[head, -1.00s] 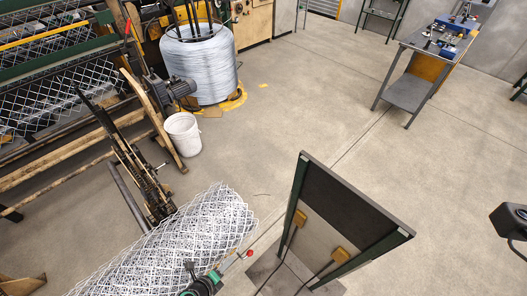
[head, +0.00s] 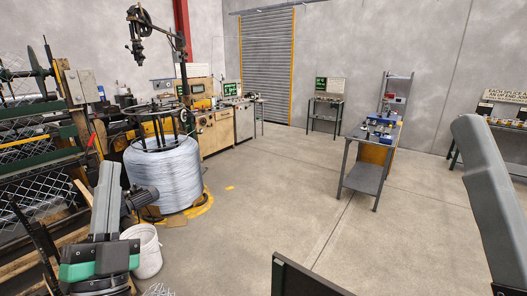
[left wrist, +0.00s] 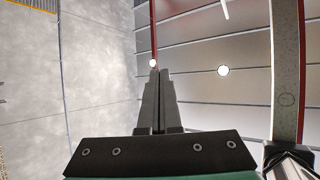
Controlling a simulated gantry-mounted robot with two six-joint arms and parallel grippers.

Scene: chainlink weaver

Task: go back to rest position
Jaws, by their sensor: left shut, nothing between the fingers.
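My left gripper (head: 107,168) stands at the lower left of the head view and points up, its grey fingers rising above a green band. In the left wrist view the two fingers (left wrist: 159,72) lie together, shut and empty, pointing at the ceiling and wall. Part of my right arm, a grey link, rises at the right edge of the head view. My right gripper is not in view.
A large wire coil (head: 160,178) and a white bucket (head: 147,250) stand close to my left gripper. A dark panel (head: 300,278) shows at the bottom. A workbench (head: 368,165) stands at right. The middle floor is clear.

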